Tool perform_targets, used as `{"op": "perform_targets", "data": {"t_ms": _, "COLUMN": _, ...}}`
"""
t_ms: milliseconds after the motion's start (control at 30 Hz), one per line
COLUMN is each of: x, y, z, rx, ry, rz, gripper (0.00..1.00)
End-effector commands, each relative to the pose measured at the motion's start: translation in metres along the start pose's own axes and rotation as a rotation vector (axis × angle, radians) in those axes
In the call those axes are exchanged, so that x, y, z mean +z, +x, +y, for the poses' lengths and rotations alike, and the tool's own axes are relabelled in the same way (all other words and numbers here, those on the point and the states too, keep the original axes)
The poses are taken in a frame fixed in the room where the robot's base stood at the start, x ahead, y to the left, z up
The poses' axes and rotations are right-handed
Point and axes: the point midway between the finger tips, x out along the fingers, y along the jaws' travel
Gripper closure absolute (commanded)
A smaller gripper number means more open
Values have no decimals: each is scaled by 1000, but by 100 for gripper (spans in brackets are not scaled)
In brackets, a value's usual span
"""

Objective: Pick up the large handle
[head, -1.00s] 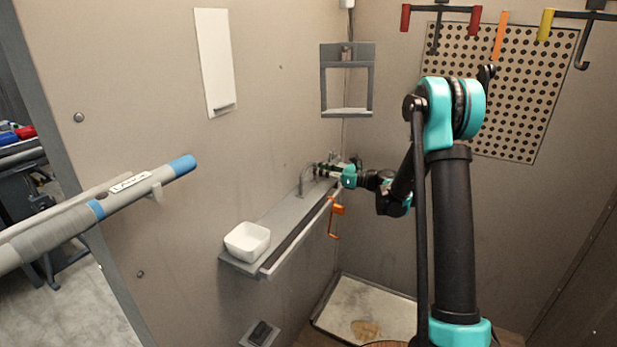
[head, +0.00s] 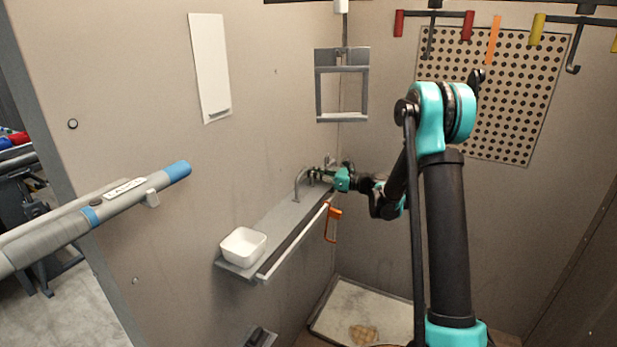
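A grey arched handle (head: 298,183) stands upright on the narrow grey wall shelf (head: 262,232), toward its far end. I take it to be the large handle, though no label shows. My gripper (head: 315,175) is low over the far end of the shelf, just right of the arch, its fingers pointing left toward it. The fingers are small and dark here, so I cannot tell whether they are open or shut, or touch the arch. Other small fittings behind the gripper are partly hidden by it.
A white square bowl (head: 243,246) sits on the shelf's near end. An orange clamp-like piece (head: 333,224) hangs below the shelf's front rail. A grey frame (head: 342,85) is on the wall above. A pale tray (head: 360,310) lies on the floor.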

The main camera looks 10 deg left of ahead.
Motion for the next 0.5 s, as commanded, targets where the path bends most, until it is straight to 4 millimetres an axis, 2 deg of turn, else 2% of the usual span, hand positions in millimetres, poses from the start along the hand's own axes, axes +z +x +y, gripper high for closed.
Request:
{"op": "perform_targets", "data": {"t_ms": 167, "x": 10, "y": 0, "z": 0, "rx": 0, "ry": 0, "rz": -1, "gripper": 100}}
{"op": "perform_targets", "data": {"t_ms": 267, "x": 22, "y": 0, "z": 0, "rx": 0, "ry": 0, "rz": -1, "gripper": 100}}
{"op": "perform_targets", "data": {"t_ms": 367, "x": 43, "y": 0, "z": 0, "rx": 0, "ry": 0, "rz": -1, "gripper": 100}}
{"op": "perform_targets", "data": {"t_ms": 500, "x": 84, "y": 0, "z": 1, "rx": 0, "ry": 0, "rz": -1, "gripper": 100}}
